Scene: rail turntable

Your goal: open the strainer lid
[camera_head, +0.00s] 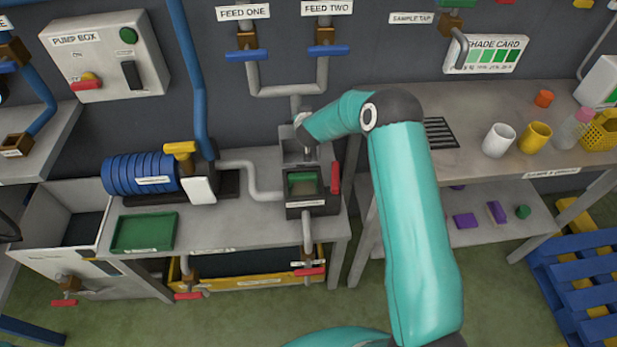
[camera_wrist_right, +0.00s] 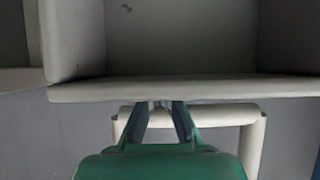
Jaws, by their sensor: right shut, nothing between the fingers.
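The strainer (camera_head: 312,204) is a dark box with a red handle (camera_head: 335,178) on its right side, on the grey bench. Its top looks open, with a green inside (camera_head: 302,183) showing. A pale grey panel (camera_head: 291,146) stands up at its back and looks like the raised lid. My left gripper is out of view.
A blue ribbed pump (camera_head: 140,173) and a green tray (camera_head: 144,232) are left of the strainer. A grey pipe (camera_head: 254,182) runs into its left side. Feed pipes (camera_head: 290,92) come down behind. Cups (camera_head: 498,140) stand on the right bench.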

